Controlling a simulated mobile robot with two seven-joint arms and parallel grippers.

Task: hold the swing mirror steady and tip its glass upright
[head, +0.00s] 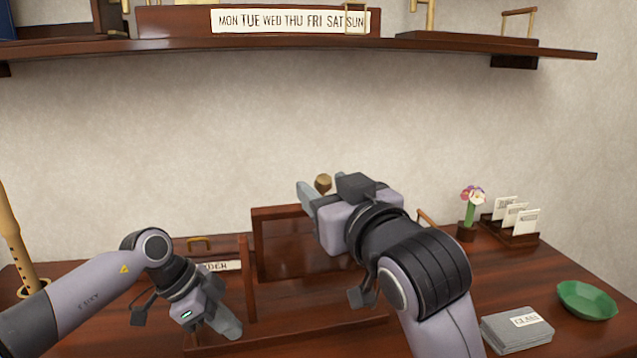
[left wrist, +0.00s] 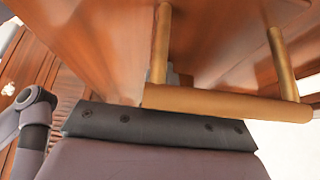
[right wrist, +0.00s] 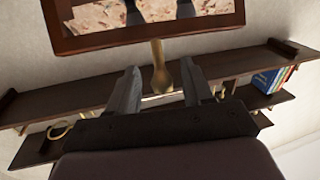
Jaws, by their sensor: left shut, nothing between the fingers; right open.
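The swing mirror's dark wooden frame (head: 262,240) stands tilted on the desk behind my right arm, with a post (head: 246,280) beside it and a base (head: 285,340) below. My right gripper (head: 310,198) is open at the frame's top. A brass knob (head: 323,182) is there; the right wrist view shows the knob (right wrist: 160,75) between the spread fingers, below the frame (right wrist: 150,38) and its reflecting glass. My left gripper (head: 228,326) is shut and empty, low at the base's left. The left wrist view shows a brass bar handle (left wrist: 220,103) close before it; contact is unclear.
A shelf (head: 120,55) with a weekday strip spans the wall above. At right are a flower vase (head: 467,230), a card holder (head: 512,235), grey cards (head: 515,330) and a green dish (head: 587,300). A wooden flute (head: 12,240) stands at far left.

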